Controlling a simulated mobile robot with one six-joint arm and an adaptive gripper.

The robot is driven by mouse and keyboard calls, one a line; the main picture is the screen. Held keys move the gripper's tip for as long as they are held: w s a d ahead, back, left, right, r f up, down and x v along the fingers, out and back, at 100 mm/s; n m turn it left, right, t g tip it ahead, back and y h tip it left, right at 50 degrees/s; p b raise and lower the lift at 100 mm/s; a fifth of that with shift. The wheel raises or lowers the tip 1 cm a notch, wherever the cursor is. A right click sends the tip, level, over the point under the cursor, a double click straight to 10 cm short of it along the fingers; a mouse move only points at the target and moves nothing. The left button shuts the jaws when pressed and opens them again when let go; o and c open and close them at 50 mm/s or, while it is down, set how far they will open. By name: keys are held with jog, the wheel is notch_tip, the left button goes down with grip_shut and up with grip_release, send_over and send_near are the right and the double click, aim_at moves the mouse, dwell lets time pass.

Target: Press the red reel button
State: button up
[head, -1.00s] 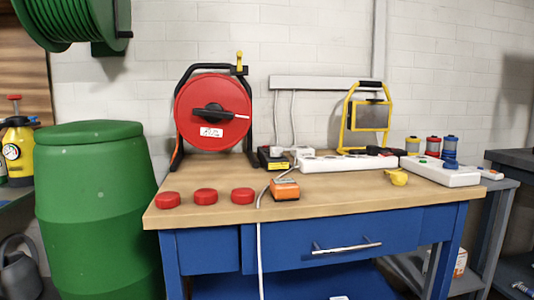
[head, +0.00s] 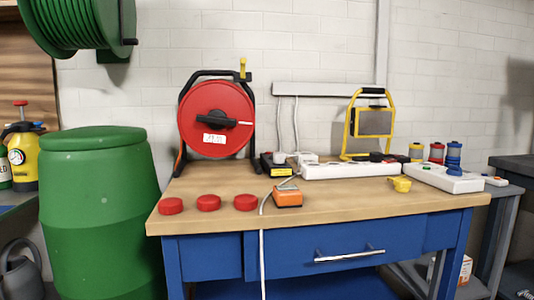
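A red cable reel (head: 215,105) stands upright in a black frame at the back left of the workbench. A black crank and a white label are on its face. Three round red caps or buttons lie in a row along the front left of the bench top: a left one (head: 171,206), a middle one (head: 208,202) and a right one (head: 245,202). I cannot tell from this view which red part is the reel button. My gripper is not in view.
The wooden bench top (head: 330,203) has free room at its front middle. An orange box (head: 287,196), a white power strip (head: 345,170), a yellow work lamp (head: 372,122) and a second white strip (head: 443,178) stand on it. A green barrel (head: 98,215) is on the left.

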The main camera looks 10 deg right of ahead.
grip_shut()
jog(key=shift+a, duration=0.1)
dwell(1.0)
